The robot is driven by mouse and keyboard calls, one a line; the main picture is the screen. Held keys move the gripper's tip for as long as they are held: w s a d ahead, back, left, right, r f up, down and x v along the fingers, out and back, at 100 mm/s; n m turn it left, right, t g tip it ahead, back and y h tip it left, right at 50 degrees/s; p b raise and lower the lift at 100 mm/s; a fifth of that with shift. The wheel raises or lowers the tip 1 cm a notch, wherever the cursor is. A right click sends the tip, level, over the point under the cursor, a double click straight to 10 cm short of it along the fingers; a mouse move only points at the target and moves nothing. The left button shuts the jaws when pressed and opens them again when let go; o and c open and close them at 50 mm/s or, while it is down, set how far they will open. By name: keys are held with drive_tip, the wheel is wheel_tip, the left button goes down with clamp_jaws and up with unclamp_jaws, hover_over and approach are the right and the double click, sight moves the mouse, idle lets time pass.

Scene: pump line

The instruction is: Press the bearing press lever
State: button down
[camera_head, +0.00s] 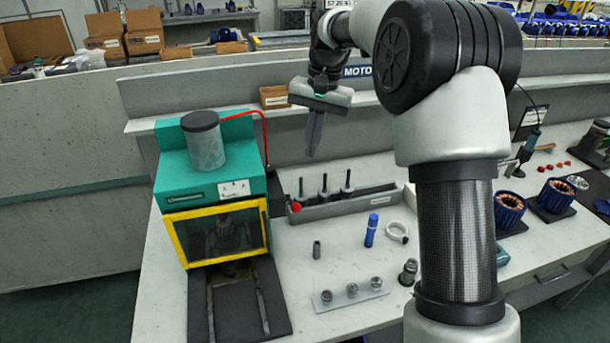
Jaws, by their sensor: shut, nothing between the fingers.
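The bearing press (205,190) is a green box with a grey cylinder on top. It stands at the left of the bench. Its yellow-framed window (222,232) is at the front, above a dark base with rails. The red lever (262,130) runs from the top right of the press and bends down along its right side. My gripper (314,150) hangs above the bench, to the right of the lever and apart from it. Its fingers point down, are shut and hold nothing.
A grey tray (345,206) with several upright pins and a red knob stands right of the press. Blue stators (508,210) stand further right. My arm covers the bench's middle right.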

hover_over(292, 202)
drive_tip(key=w+d, duration=0.3)
drive_tip(key=d, duration=0.1)
wheel_tip(292, 202, down, 10)
drive_tip(key=shift+s+a+f, duration=0.1)
drive_tip(key=shift+s+a, duration=0.2)
drive_tip(key=shift+s, duration=0.4)
drive_tip(key=shift+s+a, duration=0.25)
drive_tip(key=shift+s, duration=0.4)
drive_tip(key=shift+s+a+f, duration=0.1)
drive_tip(key=shift+s+a, duration=0.2)
drive_tip(key=shift+s, duration=0.4)
drive_tip(key=shift+b, duration=0.4)
